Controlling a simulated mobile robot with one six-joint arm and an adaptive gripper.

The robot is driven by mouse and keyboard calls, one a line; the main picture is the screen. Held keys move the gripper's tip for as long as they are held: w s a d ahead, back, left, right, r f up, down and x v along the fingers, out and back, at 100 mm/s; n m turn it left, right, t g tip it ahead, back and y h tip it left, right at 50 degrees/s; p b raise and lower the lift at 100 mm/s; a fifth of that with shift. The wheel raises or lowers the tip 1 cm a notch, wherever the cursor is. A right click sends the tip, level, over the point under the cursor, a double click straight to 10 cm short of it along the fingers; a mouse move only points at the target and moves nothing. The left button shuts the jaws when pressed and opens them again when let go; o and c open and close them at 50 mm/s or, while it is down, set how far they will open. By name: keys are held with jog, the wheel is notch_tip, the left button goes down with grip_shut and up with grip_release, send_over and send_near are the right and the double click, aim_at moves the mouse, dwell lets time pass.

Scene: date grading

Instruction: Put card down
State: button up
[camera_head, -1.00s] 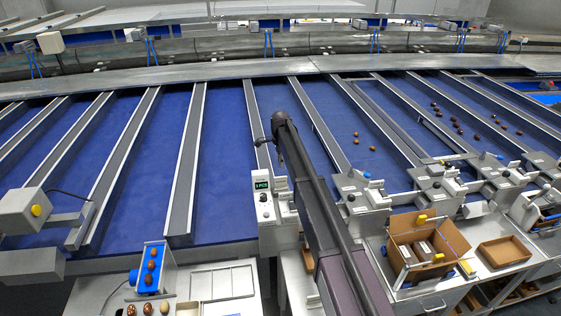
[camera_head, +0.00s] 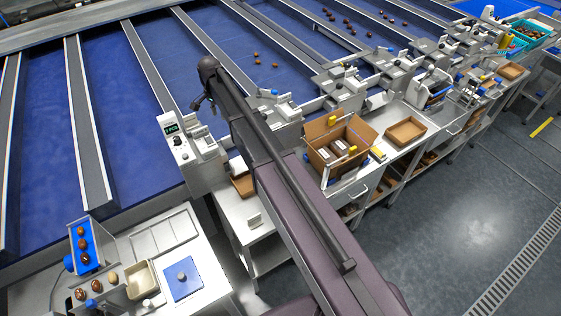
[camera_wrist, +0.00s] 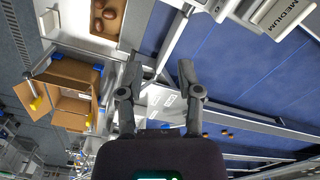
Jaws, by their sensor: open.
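My gripper (camera_wrist: 158,75) is open in the wrist view, its two dark fingers apart. A white flat piece (camera_wrist: 162,98) with small dark print shows between and beyond the fingers. I cannot tell if it is the card or part of a machine, nor whether a finger touches it. In the head view my gripper (camera_head: 197,103) is small and dark at the far end of my arm, close to a white unit with a green display (camera_head: 171,129). I cannot make out a card there for sure.
An open carton (camera_head: 322,159) and a shallow brown tray (camera_head: 405,131) stand on the steel bench right of my arm. At lower left are a blue holder with dates (camera_head: 83,246), a cream tray (camera_head: 141,281) and a blue plate (camera_head: 184,291). Grey floor (camera_head: 450,220) is clear at right.

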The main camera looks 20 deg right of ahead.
jog(key=s+d+n, duration=0.3)
jog(key=s+d, duration=0.2)
jog(key=s, duration=0.4)
jog(key=s+d+n, duration=0.3)
jog(key=s+d, duration=0.2)
jog(key=s, duration=0.5)
jog(key=s+d+n, duration=0.3)
jog(key=s+d, duration=0.2)
jog(key=s, duration=0.4)
jog(key=shift+s+d+n, duration=0.15)
jog(key=shift+s+n, duration=0.25)
notch_tip(320, 180, down, 18)
jog(key=b, duration=1.8)
